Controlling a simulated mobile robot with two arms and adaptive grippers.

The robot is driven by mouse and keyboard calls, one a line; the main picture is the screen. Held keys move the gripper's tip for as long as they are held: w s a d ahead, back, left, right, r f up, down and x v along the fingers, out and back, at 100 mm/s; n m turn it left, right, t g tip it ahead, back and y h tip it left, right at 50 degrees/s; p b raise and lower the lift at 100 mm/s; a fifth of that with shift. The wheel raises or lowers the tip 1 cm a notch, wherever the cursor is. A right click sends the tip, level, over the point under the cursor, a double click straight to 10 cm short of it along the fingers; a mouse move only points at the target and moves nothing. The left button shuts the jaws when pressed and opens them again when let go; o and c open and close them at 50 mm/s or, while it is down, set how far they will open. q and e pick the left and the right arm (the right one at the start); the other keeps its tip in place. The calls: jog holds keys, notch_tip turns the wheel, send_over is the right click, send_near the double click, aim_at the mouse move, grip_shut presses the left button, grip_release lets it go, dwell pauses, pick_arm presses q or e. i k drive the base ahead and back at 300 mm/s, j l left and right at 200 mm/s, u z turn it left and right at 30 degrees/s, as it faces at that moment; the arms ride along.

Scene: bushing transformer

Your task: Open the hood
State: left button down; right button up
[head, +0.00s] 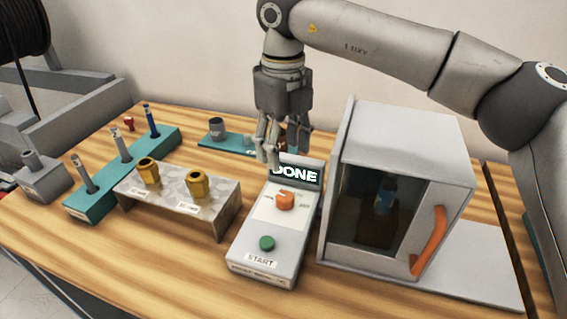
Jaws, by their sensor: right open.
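The hood is a light grey box (408,135) at the right of the table, with a dark see-through front panel and an orange handle (428,243) at the panel's right side. The front looks closed. A small blue-topped item (386,194) shows dimly behind the panel. My right gripper (274,150) points down above the back of the control box, left of the hood and well apart from the handle. It is open, and I see nothing between its fingers. My left gripper is not in view.
The control box (258,264) has a green button, an orange knob and a display reading DONE. A metal stand (217,218) holds two brass fittings. A teal rack (100,193) holds several tools. A teal tray (217,142) lies behind. A grey plate (480,268) lies beside the hood.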

aim_at(437, 182)
jog(key=k+j, duration=0.25)
jog(key=k, duration=0.25)
jog(key=k+j, duration=0.2)
jog(key=k, duration=0.25)
jog(key=k+j, duration=0.25)
jog(key=k, duration=0.25)
